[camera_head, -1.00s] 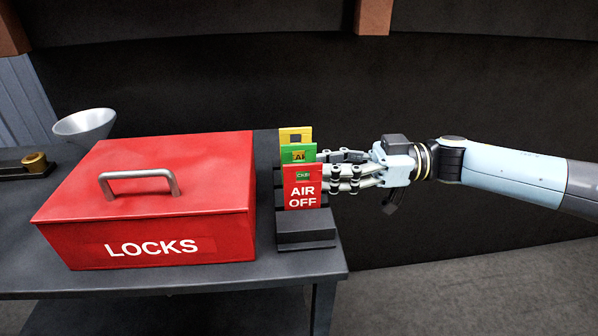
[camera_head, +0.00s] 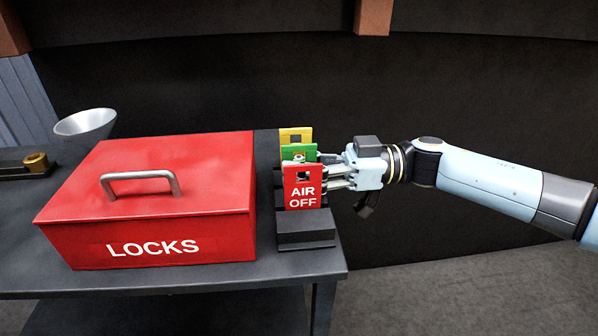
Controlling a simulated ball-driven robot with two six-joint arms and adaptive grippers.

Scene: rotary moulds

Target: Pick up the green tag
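The green tag (camera_head: 290,152) stands in a dark stepped rack (camera_head: 306,239), between a yellow tag (camera_head: 296,133) behind it and a red "AIR OFF" tag (camera_head: 303,190) in front. Only its upper part shows; the red tag hides the rest. My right gripper (camera_head: 325,170) reaches in from the right, with its fingers at the right edges of the green and red tags. The fingertips are partly hidden behind the red tag, so I cannot tell whether they are open or closed on the green tag. My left gripper is not in view.
A red box marked "LOCKS" (camera_head: 160,232) with a grey handle stands just left of the rack. A metal funnel (camera_head: 85,124) and a brass piece (camera_head: 35,162) are at the far left. The dark table (camera_head: 190,275) ends just right of the rack.

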